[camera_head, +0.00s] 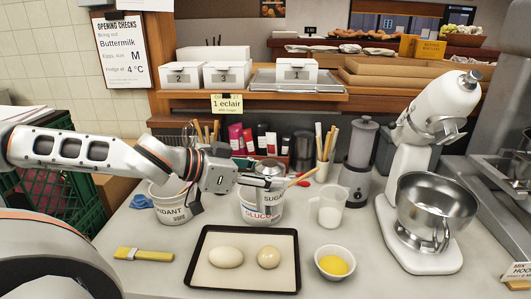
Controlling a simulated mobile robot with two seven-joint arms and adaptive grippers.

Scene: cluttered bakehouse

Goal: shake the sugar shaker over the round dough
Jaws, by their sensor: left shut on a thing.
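My left gripper (257,180) reaches in from the left and is shut on the sugar shaker (274,198), a pale container with a metal top and a "SUGA…" label. The shaker looks upright, held above the counter in front of the glucose tub (246,213); part of it is hidden by the gripper. The round dough (268,257) lies on the right of a black-rimmed tray (243,291) with pale lining, beside a larger oval dough (226,257). The shaker appears behind and above the round dough. My right gripper is not in view.
A stand mixer (412,140) with a metal bowl is at right. A second tub (170,207) and a yellow-handled brush or scraper (143,254) are at left.

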